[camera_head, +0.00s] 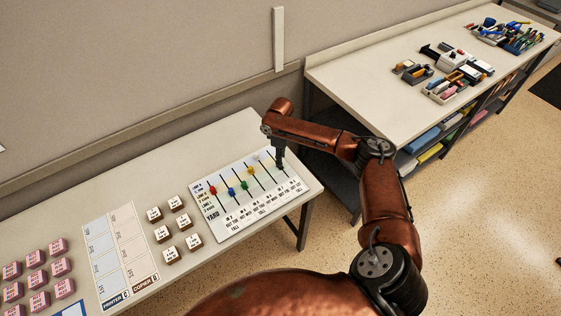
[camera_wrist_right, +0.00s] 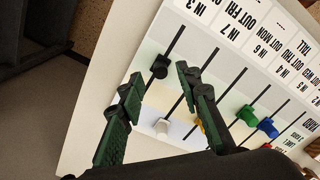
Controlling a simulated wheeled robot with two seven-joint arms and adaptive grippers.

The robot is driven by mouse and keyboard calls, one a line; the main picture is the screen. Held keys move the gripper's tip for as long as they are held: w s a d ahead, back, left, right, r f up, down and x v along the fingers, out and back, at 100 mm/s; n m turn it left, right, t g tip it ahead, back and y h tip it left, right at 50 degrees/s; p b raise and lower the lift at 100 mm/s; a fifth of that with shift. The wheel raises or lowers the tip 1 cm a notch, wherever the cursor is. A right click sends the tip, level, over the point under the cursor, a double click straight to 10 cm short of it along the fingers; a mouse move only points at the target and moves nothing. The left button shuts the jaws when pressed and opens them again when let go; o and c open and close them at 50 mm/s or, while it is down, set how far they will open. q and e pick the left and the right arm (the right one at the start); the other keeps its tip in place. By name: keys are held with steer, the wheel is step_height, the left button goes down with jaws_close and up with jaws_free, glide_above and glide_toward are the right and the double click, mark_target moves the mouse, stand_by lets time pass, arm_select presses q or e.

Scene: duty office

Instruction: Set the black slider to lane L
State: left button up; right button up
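The slider board (camera_head: 236,228) lies on the near table, with lane labels at its left edge too small to read surely. The black slider (camera_wrist_right: 160,66) shows in the right wrist view, partway along its slot at the end of the row. My right gripper (camera_wrist_right: 160,82) is open, its fingertips on either side of the black slider and apart from it. In the head view the right gripper (camera_head: 279,160) points down at the board's right end and hides the black slider. My left gripper is in neither view.
Red (camera_head: 213,191), blue (camera_head: 231,191), green (camera_head: 244,185), yellow (camera_head: 251,170) and white (camera_head: 258,157) sliders stand in the other slots. Labelled brown-and-white blocks (camera_head: 172,252) and pink blocks (camera_head: 62,267) lie left. A second table (camera_head: 365,75) holds office items behind.

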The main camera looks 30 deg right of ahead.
step_height(320, 180, up, 9)
stand_by(0.3)
stand_by(0.5)
